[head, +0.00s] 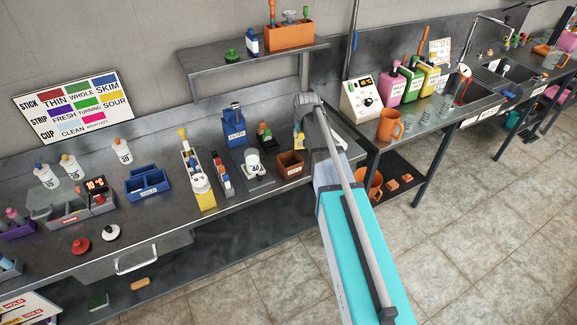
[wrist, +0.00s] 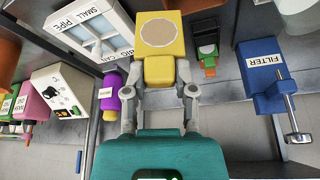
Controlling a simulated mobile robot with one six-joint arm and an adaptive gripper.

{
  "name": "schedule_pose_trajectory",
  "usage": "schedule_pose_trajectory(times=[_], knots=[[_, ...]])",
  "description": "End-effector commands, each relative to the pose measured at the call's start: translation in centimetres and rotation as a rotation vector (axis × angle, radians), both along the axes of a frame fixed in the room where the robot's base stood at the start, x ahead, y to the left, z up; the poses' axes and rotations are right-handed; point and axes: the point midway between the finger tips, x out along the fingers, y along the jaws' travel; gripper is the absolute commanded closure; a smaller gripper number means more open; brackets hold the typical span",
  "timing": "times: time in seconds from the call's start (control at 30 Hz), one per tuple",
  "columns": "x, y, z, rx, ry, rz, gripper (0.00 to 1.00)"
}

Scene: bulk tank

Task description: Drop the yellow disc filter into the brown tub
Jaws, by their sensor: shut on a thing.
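The yellow disc filter (wrist: 160,35), a yellow block with a pale round disc on its face, is between the fingers of my gripper (wrist: 160,85) in the wrist view. The fingers are shut on its lower part. In the head view only a small yellow piece of the filter (head: 299,142) shows beside my arm, which hides most of my gripper. The brown tub (head: 290,164) stands on the steel counter, just below and left of that piece. Its label faces front. I cannot make the tub out clearly in the wrist view.
A blue holder marked FILTER (wrist: 265,75) stands to the right in the wrist view. A small green-topped item (wrist: 207,55) is nearer the filter. In the head view a white cup (head: 252,161) on a scale stands left of the tub. An orange mug (head: 389,125) is to the right.

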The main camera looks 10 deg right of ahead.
Motion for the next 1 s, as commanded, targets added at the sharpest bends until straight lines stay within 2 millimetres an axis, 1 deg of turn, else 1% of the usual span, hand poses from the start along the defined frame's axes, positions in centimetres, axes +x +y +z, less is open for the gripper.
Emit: schedule_pose_trajectory(times=[0.03, 0.2, 0.43, 0.6, 1.0], knots=[[0.0, 0.2, 0.5, 0.0, 0.0, 0.005, 1.0], [0.0, 1.0, 1.8, 0.0, 0.0, 0.026, 1.0], [0.0, 2.1, 3.2, 0.0, 0.0, 0.056, 1.0], [0.0, 2.4, 3.4, 0.0, 0.0, 0.066, 1.0], [0.0, 2.5, 3.3, 0.0, 0.0, 0.067, 1.0]])
